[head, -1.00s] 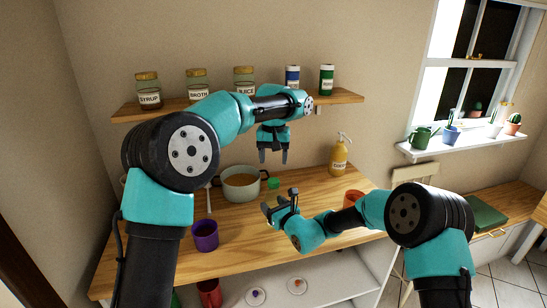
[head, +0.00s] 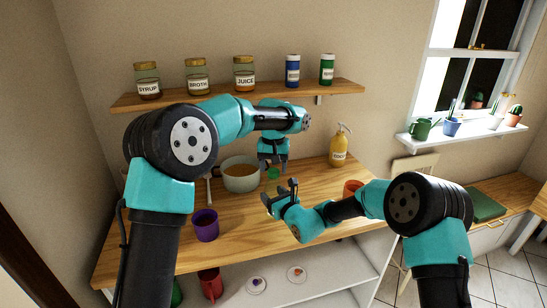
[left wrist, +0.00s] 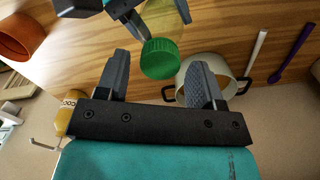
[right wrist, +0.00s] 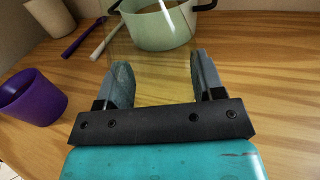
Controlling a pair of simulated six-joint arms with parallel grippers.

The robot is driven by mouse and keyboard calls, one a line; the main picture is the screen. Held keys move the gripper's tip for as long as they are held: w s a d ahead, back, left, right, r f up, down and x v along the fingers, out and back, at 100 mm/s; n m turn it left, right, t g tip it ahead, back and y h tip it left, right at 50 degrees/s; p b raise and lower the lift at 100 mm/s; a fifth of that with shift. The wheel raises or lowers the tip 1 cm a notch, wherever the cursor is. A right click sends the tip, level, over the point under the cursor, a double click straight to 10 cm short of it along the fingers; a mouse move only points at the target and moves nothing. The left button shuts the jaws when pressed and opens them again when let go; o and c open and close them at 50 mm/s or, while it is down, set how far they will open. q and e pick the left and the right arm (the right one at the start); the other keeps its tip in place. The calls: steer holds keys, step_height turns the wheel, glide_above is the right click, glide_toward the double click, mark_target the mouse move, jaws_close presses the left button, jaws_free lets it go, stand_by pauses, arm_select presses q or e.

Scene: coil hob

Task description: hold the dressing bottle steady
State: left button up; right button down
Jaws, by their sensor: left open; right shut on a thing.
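The dressing bottle is see-through with yellowish contents and a green cap (head: 273,174); its body (right wrist: 152,82) stands between the fingers of my right gripper (right wrist: 160,82). My right gripper (head: 279,190) is shut on the bottle from the side. In the left wrist view the green cap (left wrist: 160,58) faces my left gripper (left wrist: 158,80), between and just beyond its open fingertips. My left gripper (head: 273,168) is open, pointing down above the cap, and holds nothing. The bottle's body is mostly hidden in the head view.
A pot of brown liquid (head: 240,178) stands close behind, left of the bottle. A purple cup (head: 205,225) is at the front left, an orange bowl (head: 352,187) to the right, and a yellow pump bottle (head: 339,148) at the back. Jars stand on a wall shelf (head: 225,100).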

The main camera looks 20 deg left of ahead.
arm_select(q)
steer(key=shift+f, duration=0.5)
steer(key=c, duration=0.9)
steer(key=o, duration=1.1)
steer(key=shift+c, duration=0.2)
steer(key=shift+r, duration=0.15)
step_height(320, 180, up, 12)
